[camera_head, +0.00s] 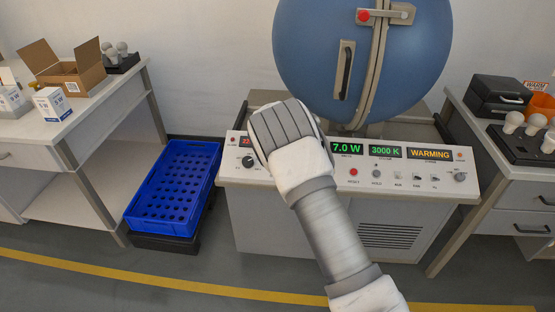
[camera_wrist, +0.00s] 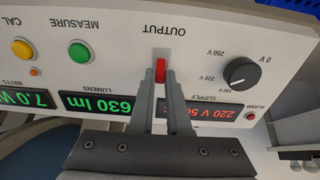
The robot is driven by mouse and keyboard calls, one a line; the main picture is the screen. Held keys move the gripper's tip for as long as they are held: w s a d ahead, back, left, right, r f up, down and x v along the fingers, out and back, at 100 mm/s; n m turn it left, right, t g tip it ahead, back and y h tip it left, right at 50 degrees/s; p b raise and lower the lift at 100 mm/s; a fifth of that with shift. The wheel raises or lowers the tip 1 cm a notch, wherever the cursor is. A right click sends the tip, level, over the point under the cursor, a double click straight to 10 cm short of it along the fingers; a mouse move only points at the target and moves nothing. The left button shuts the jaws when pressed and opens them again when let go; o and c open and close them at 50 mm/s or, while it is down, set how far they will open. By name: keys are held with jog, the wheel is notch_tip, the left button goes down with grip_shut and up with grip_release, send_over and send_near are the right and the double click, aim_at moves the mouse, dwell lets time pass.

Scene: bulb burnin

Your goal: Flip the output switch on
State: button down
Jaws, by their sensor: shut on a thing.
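The output switch is a small red rocker (camera_wrist: 160,66) under the OUTPUT label on the control panel (camera_wrist: 205,60), which appears upside down in the wrist view. My gripper (camera_wrist: 161,80) has its two grey fingertips close together at the switch, shut on it. In the head view my gripper hand covers that part of the panel, and the switch is hidden there. I cannot tell from the picture which way the switch is set. The supply display (camera_wrist: 212,118) and the lumens display (camera_wrist: 97,103) are lit, the latter showing 630 lm.
Beside the switch are a black supply knob (camera_wrist: 241,73), a green button (camera_wrist: 80,53) and a yellow button (camera_wrist: 22,50). A blue sphere (camera_head: 330,50) rises behind the panel. The warming display (camera_head: 430,154) is lit. A blue crate (camera_head: 175,185) stands left of the bench.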

dwell(0.6)
jog(key=c, duration=0.9)
grip_release()
jog(key=shift+f, duration=0.1)
jog(key=v, duration=0.5)
jog(key=p+v, duration=0.1)
jog(key=v, duration=0.5)
jog(key=p+v, duration=0.1)
jog(key=v, duration=0.5)
jog(key=shift+w+r, duration=0.2)
jog(key=shift+r, duration=0.15)
